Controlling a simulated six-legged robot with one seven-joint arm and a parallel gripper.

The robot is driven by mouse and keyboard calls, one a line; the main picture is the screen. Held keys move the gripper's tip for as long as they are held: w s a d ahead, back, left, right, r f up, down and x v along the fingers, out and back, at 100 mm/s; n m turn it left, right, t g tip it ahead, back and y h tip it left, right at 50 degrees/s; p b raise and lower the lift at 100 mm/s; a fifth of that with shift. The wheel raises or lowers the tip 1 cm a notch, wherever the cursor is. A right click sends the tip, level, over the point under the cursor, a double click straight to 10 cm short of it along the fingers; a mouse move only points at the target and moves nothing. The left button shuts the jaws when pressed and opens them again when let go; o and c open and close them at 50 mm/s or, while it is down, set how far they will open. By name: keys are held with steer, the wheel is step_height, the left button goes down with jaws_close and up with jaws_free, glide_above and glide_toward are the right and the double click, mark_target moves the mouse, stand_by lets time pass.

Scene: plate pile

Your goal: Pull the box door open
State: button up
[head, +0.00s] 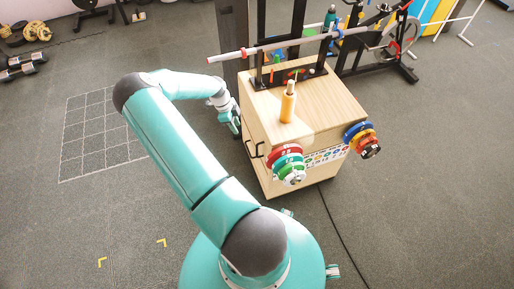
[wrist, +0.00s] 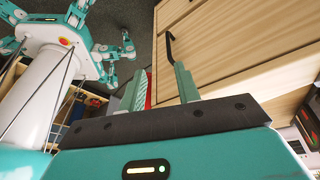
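The light wooden box (head: 325,100) stands on the floor right of my arm. A black bar handle (head: 259,150) shows on its left side, near the front. My gripper (head: 236,128) is beside the box's left side, behind that handle. In the wrist view, my gripper (wrist: 161,68) has its two fingers apart with nothing held between them. A black curved handle (wrist: 171,48) on the wooden panel (wrist: 215,45) lies just beyond the right fingertip. I cannot tell whether it touches the finger. The panel appears closed, with a thin seam across it.
Open floor (head: 100,215) lies left; a dark cable (head: 335,225) runs in front.

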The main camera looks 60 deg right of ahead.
steer(key=s+d+f+m, duration=0.2)
steer(key=s+f, duration=0.1)
steer(key=f, duration=0.1)
glide_above(257, 156)
steer(key=shift+g, duration=0.4)
steer(key=f, duration=1.2)
steer(key=shift+w+d+f, duration=0.15)
steer(key=shift+d+f, duration=0.1)
steer(key=shift+d, duration=0.05)
jaws_close()
